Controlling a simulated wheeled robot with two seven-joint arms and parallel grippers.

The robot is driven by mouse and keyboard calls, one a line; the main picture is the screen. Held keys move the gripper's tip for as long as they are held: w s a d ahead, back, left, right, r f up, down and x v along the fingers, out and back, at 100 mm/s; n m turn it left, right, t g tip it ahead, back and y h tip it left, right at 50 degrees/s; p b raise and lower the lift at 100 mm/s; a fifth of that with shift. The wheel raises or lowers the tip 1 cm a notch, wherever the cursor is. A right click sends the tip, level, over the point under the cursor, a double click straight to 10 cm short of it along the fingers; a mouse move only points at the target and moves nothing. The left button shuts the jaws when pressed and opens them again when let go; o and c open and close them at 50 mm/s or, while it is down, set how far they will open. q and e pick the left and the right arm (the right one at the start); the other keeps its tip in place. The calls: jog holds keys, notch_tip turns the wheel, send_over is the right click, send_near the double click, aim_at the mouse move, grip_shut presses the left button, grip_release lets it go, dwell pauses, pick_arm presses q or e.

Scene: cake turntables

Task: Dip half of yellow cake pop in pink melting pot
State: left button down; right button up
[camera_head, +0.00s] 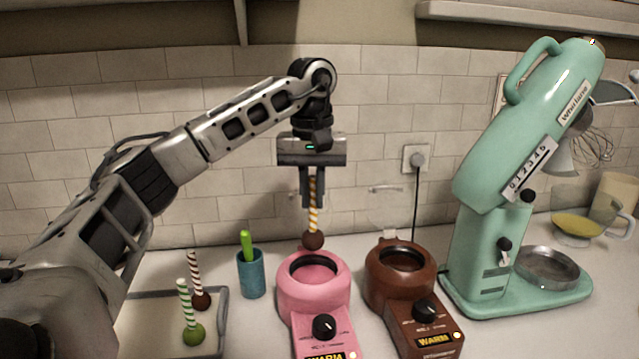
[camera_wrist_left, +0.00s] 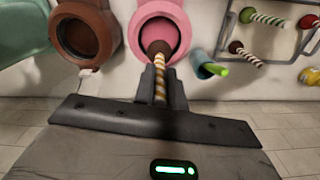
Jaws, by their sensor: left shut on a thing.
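My left gripper (camera_head: 312,202) is shut on the yellow-and-white striped stick of a cake pop (camera_head: 313,240). The pop hangs upright, its ball dark brown. In the left wrist view the gripper (camera_wrist_left: 160,82) holds the same pop (camera_wrist_left: 158,48), whose ball overlaps the near rim of the pink melting pot (camera_wrist_left: 138,40). In the head view the ball is just above the back rim of the pink melting pot (camera_head: 314,292); whether they touch cannot be told. A yellow ball (camera_wrist_left: 310,76) shows partly at the right edge of the wrist view. My right gripper is not in view.
A brown melting pot (camera_head: 382,282) stands right of the pink one. A teal cup (camera_head: 251,274) stands to its left. A tray (camera_head: 222,302) holds green and brown pops. A mint mixer (camera_head: 480,200) stands at the right. A tiled wall is behind.

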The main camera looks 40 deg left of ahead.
aim_at(313, 232)
pick_arm(q)
notch_tip(313, 232, down, 7)
jog(key=shift+b, duration=0.8)
jog(key=shift+f, duration=0.25)
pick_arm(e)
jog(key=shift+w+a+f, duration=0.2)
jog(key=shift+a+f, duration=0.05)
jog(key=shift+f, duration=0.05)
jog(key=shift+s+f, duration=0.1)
pick_arm(q)
jog(key=shift+f, duration=0.1)
jog(key=shift+f, duration=0.5)
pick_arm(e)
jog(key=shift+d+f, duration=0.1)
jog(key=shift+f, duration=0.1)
pick_arm(q)
jog(key=shift+r, duration=0.1)
